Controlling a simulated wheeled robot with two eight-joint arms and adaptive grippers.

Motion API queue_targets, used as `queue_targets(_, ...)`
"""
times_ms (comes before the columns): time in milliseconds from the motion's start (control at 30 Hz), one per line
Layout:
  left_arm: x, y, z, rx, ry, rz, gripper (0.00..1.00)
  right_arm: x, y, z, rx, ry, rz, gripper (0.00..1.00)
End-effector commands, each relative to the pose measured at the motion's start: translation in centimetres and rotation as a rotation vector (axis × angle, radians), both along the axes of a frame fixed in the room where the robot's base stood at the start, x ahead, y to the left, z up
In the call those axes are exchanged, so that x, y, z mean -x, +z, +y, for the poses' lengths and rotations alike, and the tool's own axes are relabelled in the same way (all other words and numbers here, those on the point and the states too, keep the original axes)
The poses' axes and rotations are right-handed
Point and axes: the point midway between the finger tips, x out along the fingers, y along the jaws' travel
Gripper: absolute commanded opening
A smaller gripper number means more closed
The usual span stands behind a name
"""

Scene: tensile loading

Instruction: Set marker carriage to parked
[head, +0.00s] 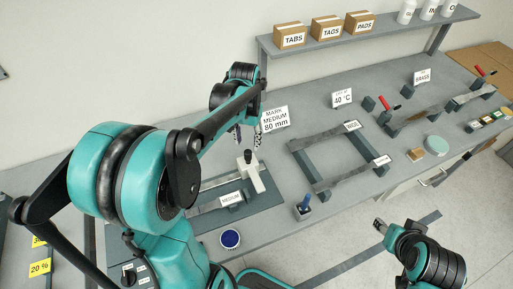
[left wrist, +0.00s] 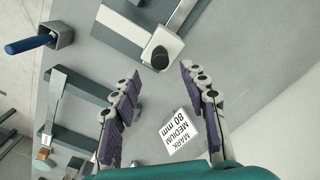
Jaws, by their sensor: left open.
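The marker carriage (head: 254,177) is a pale bridge with a black knob (head: 248,157), standing across a dark grey base plate (head: 262,212) on the bench. A grey strip labelled MEDIUM (head: 231,198) lies at the carriage. In the left wrist view the pale carriage (left wrist: 142,35) and its black knob (left wrist: 160,57) lie just beyond my fingertips. My left gripper (head: 247,133) is open and empty, above and behind the knob; it also shows in the left wrist view (left wrist: 158,73). My right gripper (head: 383,225) is low at the right, away from the carriage; its jaw state is unclear.
A sign reading MARK MEDIUM 80 mm (head: 275,120) stands behind the carriage. A grey frame (head: 302,162) and a blue-handled tool in a holder (head: 304,206) are to the right. A shelf (head: 370,35) with boxes is at the back.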

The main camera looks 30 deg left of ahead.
Motion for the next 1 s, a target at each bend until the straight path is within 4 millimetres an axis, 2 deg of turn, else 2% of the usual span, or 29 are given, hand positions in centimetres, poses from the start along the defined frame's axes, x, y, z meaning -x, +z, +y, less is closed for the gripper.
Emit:
queue_targets(200, 0.0, -4.0, 0.0, 0.000, 0.000, -0.002, 0.44, 0.0, -1.3, 0.0, 0.000, 0.000, 0.000, 0.44)
queue_targets(333, 0.0, -5.7, 0.0, 0.000, 0.000, -0.002, 0.44, 0.0, -1.7, 0.0, 0.000, 0.000, 0.000, 0.44)
queue_targets(500, 0.0, -6.7, 0.0, 0.000, 0.000, -0.002, 0.44, 0.0, -1.9, 0.0, 0.000, 0.000, 0.000, 0.44)
queue_targets(733, 0.0, -6.7, -0.1, 0.000, 0.000, -0.003, 0.44, 0.0, -1.9, 0.0, 0.000, 0.000, 0.000, 0.44)
queue_targets(767, 0.0, -6.7, -0.1, 0.000, 0.000, -0.003, 0.41, 0.0, -1.9, 0.0, 0.000, 0.000, 0.000, 0.44)
queue_targets(900, 0.0, -6.7, -0.1, 0.000, 0.000, -0.003, 0.04, 0.0, -1.9, 0.0, 0.000, 0.000, 0.000, 0.44)
queue_targets(933, 0.0, -6.7, -0.1, 0.000, 0.000, -0.003, 0.00, 0.0, -1.9, 0.0, 0.000, 0.000, 0.000, 0.44)
queue_targets(1000, 0.0, -6.7, -0.1, 0.000, 0.000, -0.003, 0.00, 0.0, -1.9, 0.0, 0.000, 0.000, 0.000, 0.44)
